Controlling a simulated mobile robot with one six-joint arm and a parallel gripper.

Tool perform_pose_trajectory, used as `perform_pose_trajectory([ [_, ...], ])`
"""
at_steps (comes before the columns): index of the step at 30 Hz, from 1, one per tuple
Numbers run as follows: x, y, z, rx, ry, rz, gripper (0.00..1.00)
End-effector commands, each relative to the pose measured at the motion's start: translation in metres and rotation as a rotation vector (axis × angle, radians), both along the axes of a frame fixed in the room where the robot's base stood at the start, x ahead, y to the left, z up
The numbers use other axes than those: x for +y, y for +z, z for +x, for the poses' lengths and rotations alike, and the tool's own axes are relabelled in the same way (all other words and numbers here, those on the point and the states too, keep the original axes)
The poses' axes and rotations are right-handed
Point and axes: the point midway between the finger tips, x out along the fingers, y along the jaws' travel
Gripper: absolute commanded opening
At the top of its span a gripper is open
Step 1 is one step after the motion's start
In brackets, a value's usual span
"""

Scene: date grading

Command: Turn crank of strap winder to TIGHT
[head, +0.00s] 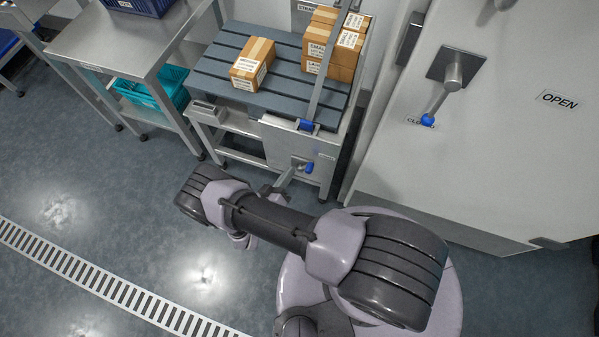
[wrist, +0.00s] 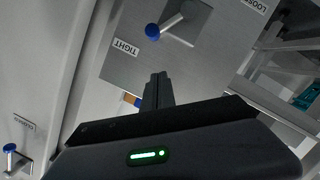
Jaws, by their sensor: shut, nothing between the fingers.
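The strap winder is a grey metal panel (head: 290,150) on the front of the slatted packing table. Its crank has a blue knob (head: 309,168), which also shows in the wrist view (wrist: 152,31). In the wrist view the crank arm (wrist: 175,22) points from its hub toward the TIGHT label (wrist: 126,48), with the knob close to that label. The LOOSE label (wrist: 253,6) is on the other side of the hub. My gripper (wrist: 158,78) is shut and empty, its fingertips apart from the knob in the picture. In the head view my gripper (head: 274,191) is in front of the panel, partly hidden by my arm.
Cardboard boxes (head: 253,63) sit on the slatted table (head: 222,72), with a strap (head: 329,65) running over it. A large door with a blue-knobbed handle (head: 428,120) at CLOSED stands right. A steel table (head: 120,45) stands left. The floor at left is clear.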

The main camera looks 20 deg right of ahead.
Motion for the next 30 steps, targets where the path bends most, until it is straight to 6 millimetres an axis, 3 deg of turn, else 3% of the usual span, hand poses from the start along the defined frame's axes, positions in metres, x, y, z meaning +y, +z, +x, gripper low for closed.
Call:
perform_pose_trajectory([
  [7,-0.037,-0.016,0.033,0.001,-0.003,-0.001,0.0],
  [15,-0.051,-0.04,0.02,0.0,0.001,-0.001,0.0],
  [26,-0.053,-0.04,0.018,-0.002,0.001,0.001,0.0],
  [30,-0.063,-0.037,0.01,-0.064,-0.001,0.09,0.0],
])
